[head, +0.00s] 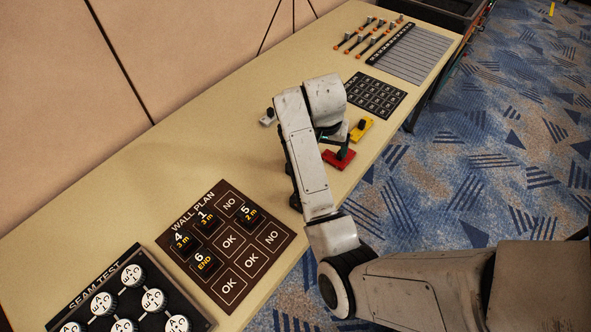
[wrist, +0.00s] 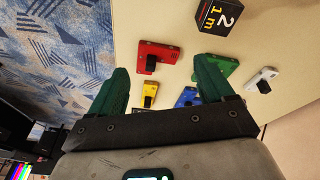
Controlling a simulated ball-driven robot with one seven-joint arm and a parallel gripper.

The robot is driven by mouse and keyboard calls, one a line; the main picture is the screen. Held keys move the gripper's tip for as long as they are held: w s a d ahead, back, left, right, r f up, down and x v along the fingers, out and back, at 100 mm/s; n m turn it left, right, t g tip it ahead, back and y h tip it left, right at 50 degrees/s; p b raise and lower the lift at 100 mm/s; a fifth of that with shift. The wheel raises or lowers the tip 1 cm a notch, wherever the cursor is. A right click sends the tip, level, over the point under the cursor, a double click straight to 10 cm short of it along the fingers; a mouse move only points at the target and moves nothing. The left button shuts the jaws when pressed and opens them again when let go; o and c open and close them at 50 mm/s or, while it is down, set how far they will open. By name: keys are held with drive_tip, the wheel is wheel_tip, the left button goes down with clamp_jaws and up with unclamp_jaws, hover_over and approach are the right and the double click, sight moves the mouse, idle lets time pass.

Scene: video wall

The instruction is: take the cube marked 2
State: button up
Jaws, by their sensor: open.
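The cube marked 2 (wrist: 218,16) is black with "2" and "1 m" on its top face. It stands on the table at the top of the wrist view, beyond my fingertips and to the right of the gap between them. My gripper (wrist: 162,66) is open, its two green fingers apart with no cube between them. In the head view my gripper (head: 333,142) is partly covered by my arm, and I cannot make out the cube marked 2 there.
A red block (wrist: 155,60), a green block (wrist: 222,66), a yellow block (wrist: 148,90), a blue block (wrist: 188,97) and a white block (wrist: 262,78), with black knobs, lie around my fingers. The wall plan board (head: 262,262) holds several numbered cubes. A black grid mat (head: 375,95) lies farther along the table.

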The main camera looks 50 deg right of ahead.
drive_tip(key=w+a+m+y, duration=0.1)
drive_tip(key=w, duration=0.1)
drive_tip(key=w+a+m+y, duration=0.1)
drive_tip(key=w, duration=0.1)
drive_tip(key=w+a+m+b, duration=0.1)
drive_tip(key=w+a+m, duration=0.1)
drive_tip(key=shift+w+f+y, duration=0.3)
drive_tip(key=shift+w+y, duration=0.1)
wheel_tip(320, 180, down, 5)
drive_tip(key=shift+r, duration=0.1)
drive_tip(key=shift+w+d+f, duration=0.1)
drive_tip(key=shift+w+f, duration=0.05)
drive_tip(key=shift+f, duration=0.75)
drive_tip(key=shift+w+d+f, duration=0.1)
drive_tip(key=shift+w+f, duration=0.05)
drive_tip(key=shift+f, duration=0.8)
drive_tip(key=shift+w+f, duration=0.15)
drive_tip(key=shift+f, duration=0.75)
drive_tip(key=c, duration=1)
drive_tip(key=shift+c, duration=0.3)
drive_tip(key=shift+r, duration=0.15)
